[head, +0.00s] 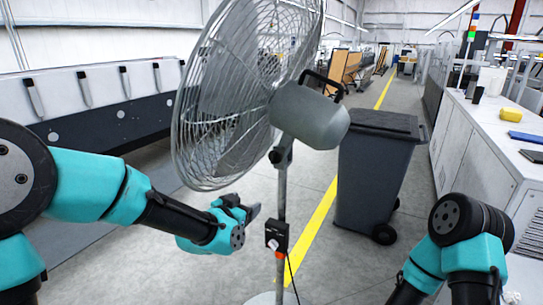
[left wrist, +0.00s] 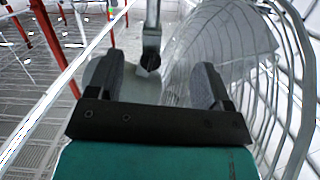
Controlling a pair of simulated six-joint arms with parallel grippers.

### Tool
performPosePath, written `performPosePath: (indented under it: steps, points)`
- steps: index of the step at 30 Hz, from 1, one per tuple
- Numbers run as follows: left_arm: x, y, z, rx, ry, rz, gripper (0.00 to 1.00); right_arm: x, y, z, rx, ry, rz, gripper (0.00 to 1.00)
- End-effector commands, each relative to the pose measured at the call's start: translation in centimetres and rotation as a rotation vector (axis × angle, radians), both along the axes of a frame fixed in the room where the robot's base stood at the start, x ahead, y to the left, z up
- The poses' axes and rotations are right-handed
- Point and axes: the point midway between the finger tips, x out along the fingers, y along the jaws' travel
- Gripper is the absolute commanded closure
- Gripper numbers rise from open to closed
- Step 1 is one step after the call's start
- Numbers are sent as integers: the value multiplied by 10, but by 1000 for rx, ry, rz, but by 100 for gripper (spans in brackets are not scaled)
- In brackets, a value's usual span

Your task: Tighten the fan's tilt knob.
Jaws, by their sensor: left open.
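The grey pedestal fan (head: 310,118) stands in the middle of the head view, its wire cage facing left. The black tilt knob (head: 275,157) sits on the left of the joint under the motor housing, at the top of the pole. My left gripper (head: 252,211) is below the knob and left of the pole, apart from both. In the left wrist view the two fingers (left wrist: 160,85) are open and empty, with the knob (left wrist: 150,62) showing in the gap beyond them. My right arm shows at the lower right of the head view; its gripper is out of frame.
The fan cage (head: 215,100) is close above my left arm. A control box (head: 277,236) is on the pole below. A dark wheeled bin (head: 375,175) stands behind to the right. A white cabinet (head: 480,150) is at far right, and a long machine (head: 95,100) at left.

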Motion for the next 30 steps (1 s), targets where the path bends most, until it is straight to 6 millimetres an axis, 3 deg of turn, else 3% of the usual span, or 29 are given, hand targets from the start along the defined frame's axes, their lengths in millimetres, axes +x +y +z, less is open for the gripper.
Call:
performPosePath:
  steps: [1, 3, 7, 20, 30]
  points:
    - [-1, -6, 31, -4, -71, -9, 27, 0, 0, 0, 0, 0, 0, 59]
    - [-3, -12, 60, -4, -143, -16, 27, 0, 0, 0, 0, 0, 0, 59]
    - [-5, -16, 86, -4, -207, -20, 27, 0, 0, 0, 0, 0, 0, 59]
    - [-2, -17, 86, -3, -207, -20, 27, 0, 0, 0, 0, 0, 0, 59]
    - [34, -35, 85, -4, -206, -21, 27, 0, 0, 0, 0, 0, 0, 59]
